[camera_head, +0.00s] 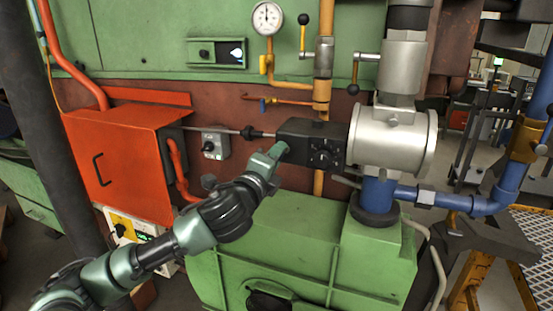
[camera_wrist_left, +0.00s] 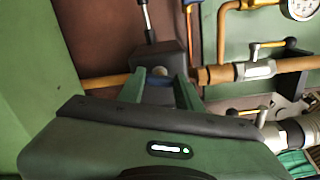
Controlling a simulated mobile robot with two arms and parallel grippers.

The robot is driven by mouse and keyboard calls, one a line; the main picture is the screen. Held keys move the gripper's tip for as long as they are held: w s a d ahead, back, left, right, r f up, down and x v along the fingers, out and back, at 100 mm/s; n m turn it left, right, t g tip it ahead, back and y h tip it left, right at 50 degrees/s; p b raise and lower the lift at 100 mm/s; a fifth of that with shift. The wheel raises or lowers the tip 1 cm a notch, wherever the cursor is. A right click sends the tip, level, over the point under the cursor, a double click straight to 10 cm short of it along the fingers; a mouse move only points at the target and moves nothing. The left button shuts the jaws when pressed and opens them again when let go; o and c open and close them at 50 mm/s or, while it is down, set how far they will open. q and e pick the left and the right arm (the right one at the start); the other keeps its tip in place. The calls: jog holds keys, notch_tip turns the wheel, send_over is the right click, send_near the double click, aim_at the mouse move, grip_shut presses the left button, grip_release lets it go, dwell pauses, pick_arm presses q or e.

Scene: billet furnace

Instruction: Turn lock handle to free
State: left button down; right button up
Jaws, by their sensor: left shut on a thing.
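A black box (camera_head: 315,142) with a dark round knob on its front sits at the end of a metal rod, left of a silver cylinder (camera_head: 392,140). My left gripper (camera_head: 280,150) is at the left front of this box, shut on a small part that I take to be the lock handle. The handle is mostly hidden by the gripper in the head view. In the left wrist view both green fingers (camera_wrist_left: 161,88) close around a small part in front of the dark box (camera_wrist_left: 160,60). The handle's angle cannot be told. My right gripper is not in view.
An orange cabinet (camera_head: 125,165) stands left, with a grey switch box (camera_head: 215,143) beside it. A pressure gauge (camera_head: 267,18) and yellow pipe are above. A green housing (camera_head: 300,245) lies below the gripper. Blue pipes (camera_head: 450,200) run right.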

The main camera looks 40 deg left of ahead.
pick_arm(q)
jog(key=shift+f+n, duration=0.1)
jog(key=shift+n, duration=1.8)
jog(key=c, duration=1)
grip_release()
jog(key=shift+o, duration=0.2)
jog(key=b+v, duration=0.2)
jog(key=v, duration=0.6)
jog(key=shift+b, duration=0.4)
jog(key=shift+w, duration=0.1)
